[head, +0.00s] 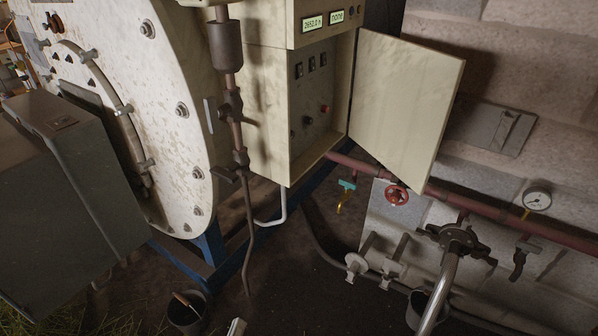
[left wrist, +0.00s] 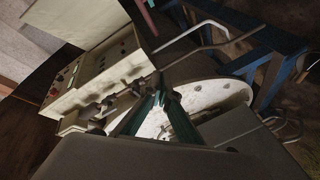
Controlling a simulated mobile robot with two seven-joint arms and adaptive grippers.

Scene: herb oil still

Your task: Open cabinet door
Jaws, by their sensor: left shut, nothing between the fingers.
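The cream cabinet (head: 265,120) stands right of the big round still. Its door (head: 405,105) is swung wide open to the right, showing the inside panel with switches (head: 312,63) and a red button. The left wrist view shows the cabinet (left wrist: 95,85) tilted at left, with the panel (left wrist: 62,78) exposed. My left gripper (left wrist: 160,88) has green fingers that come together, shut and empty; in that view it lies in front of the still's pale round face, apart from the door. I cannot make out its fingertips in the head view. My right gripper is not in view.
The still's round end (head: 165,60) fills the left. A dark pipe (head: 229,90) runs down before the cabinet. A red pipe with a red handwheel (head: 396,194) and a gauge (head: 537,199) cross the right wall. A bucket (head: 187,312) stands on the ground.

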